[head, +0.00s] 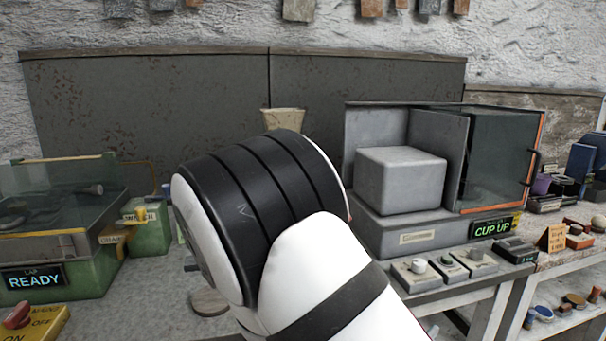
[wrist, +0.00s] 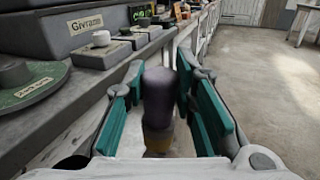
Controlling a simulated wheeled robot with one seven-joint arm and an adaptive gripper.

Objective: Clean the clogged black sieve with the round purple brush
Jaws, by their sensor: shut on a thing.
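My gripper (wrist: 163,88) shows in the wrist view with its two teal-padded fingers on either side of a purple-grey round piece, which looks like the round purple brush (wrist: 160,92). It stands between the pads, and a yellowish part shows below it. The gripper is shut on it. In the head view my arm fills the middle and hides the gripper and the brush. I cannot make out the black sieve in either view.
A grey machine (head: 400,180) with a "CUP UP" sign stands right of my arm. A green machine (head: 60,240) reading "READY" stands left. Small knobbed boxes (head: 418,272) line the bench's front edge. A green round dish (wrist: 28,82) is at the left in the wrist view. Open floor lies right.

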